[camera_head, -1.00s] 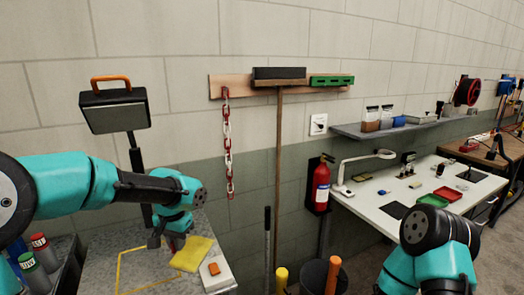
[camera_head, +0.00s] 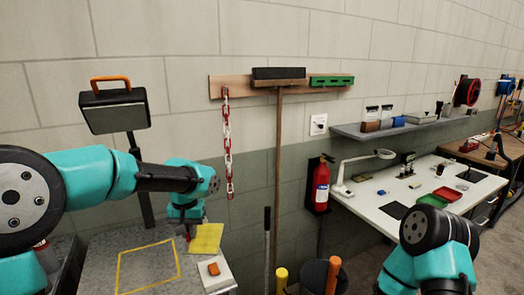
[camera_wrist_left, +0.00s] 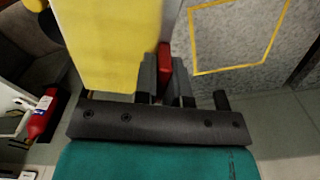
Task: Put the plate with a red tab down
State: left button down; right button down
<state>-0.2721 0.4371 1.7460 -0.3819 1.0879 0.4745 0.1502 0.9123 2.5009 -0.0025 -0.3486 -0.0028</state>
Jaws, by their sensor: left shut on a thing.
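The yellow plate (camera_head: 206,238) is at the right back of the grey speckled table, beyond the white block. Its small red tab (camera_wrist_left: 165,53) shows at the plate's edge in the left wrist view. My left gripper (camera_head: 187,232) is shut on the red tab, with the plate sticking out to its right in the head view. The plate also shows in the left wrist view (camera_wrist_left: 108,40). It is outside the yellow square outline (camera_head: 149,267); I cannot tell its exact height above the table. My right gripper is not in view.
The outlined area on the grey table (camera_head: 98,262) is bare. A white block (camera_head: 222,282) with an orange piece (camera_head: 214,268) on it stands at the table's right edge. A lamp post (camera_head: 142,190) rises behind. A red extinguisher (camera_head: 321,185) hangs right of the table.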

pick_arm(q)
jog(key=w+f, duration=1)
jog(key=f, duration=0.1)
jog(key=shift+w+a+f, duration=0.1)
jog(key=shift+w+f, duration=0.15)
jog(key=shift+w, duration=0.15)
